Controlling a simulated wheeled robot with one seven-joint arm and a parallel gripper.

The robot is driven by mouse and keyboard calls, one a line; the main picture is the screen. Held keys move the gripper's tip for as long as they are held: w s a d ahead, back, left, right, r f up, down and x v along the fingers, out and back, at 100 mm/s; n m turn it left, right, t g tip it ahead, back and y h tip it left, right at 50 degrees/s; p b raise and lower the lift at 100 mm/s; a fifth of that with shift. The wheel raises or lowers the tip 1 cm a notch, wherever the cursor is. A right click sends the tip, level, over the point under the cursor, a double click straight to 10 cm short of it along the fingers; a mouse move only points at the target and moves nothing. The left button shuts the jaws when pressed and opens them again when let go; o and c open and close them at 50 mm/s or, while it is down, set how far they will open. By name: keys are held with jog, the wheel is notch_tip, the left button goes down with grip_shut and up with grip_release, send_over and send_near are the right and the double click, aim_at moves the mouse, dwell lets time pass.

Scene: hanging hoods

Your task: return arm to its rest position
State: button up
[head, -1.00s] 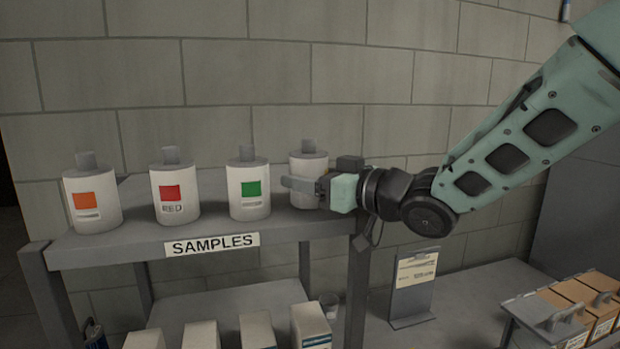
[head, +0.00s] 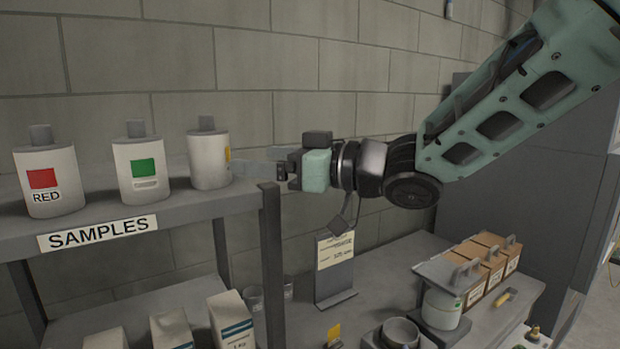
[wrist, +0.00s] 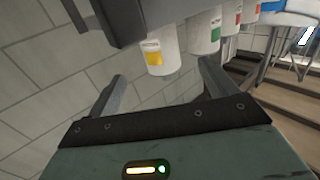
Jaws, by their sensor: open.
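My gripper (head: 262,164) is at the right end of the SAMPLES shelf in the head view, at the height of the containers. In the wrist view my gripper (wrist: 160,92) has its two fingers spread with nothing between them. A white container with a yellow label (head: 208,158) stands upright at the shelf's right end, just left of the fingertips. In the wrist view this yellow-labelled container (wrist: 158,52) is beyond the fingers and apart from them. My arm runs from the gripper to the upper right.
Green-labelled (head: 145,170) and red-labelled (head: 45,180) containers stand further left on the shelf (head: 190,205). White boxes (head: 230,318) are on the lower level. A clipboard stand (head: 335,268), brown boxes (head: 485,258) and a lidded jar (head: 442,308) are on the counter (head: 375,280) below my arm.

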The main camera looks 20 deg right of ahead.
jog(key=b+v, duration=0.2)
jog(key=v, duration=0.5)
notch_tip(320, 180, down, 22)
jog(key=s+m+g+h+b, duration=0.2)
jog(key=m+h+b, duration=0.25)
jog(key=h, duration=0.55)
jog(key=s+f+g+h+b, duration=0.2)
jog(key=s+f+g, duration=0.2)
jog(key=s, duration=0.5)
jog(key=s+f+n+g+h+b, duration=0.1)
jog(key=s+f+g, duration=0.3)
jog(key=s+f, duration=0.5)
jog(key=shift+s+g+h+b, duration=0.3)
jog(key=shift+s+h+b, duration=0.2)
jog(key=shift+s+b, duration=0.15)
jog(key=shift+n, duration=0.25)
